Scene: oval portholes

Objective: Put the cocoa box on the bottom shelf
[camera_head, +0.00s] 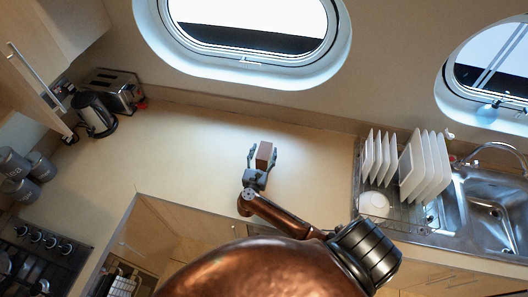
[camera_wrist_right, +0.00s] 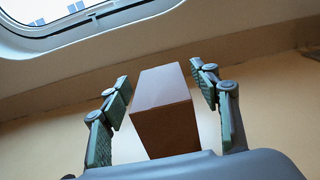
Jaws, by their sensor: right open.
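The cocoa box (camera_head: 264,155) is a small brown box standing on the counter. In the right wrist view the box (camera_wrist_right: 163,108) sits between the two fingers of my right gripper (camera_wrist_right: 166,105), with a gap on each side. My right gripper (camera_head: 262,160) is open around the box in the head view. The box's lower part is hidden by the gripper palm in the wrist view. I cannot make out the bottom shelf. My left gripper is not in view.
A toaster (camera_head: 117,91) and a kettle (camera_head: 94,114) stand at the counter's left end. A dish rack with white plates (camera_head: 425,165) and a sink (camera_head: 490,210) are on the right. The counter around the box is clear. An open cupboard space (camera_head: 140,245) lies below the counter front.

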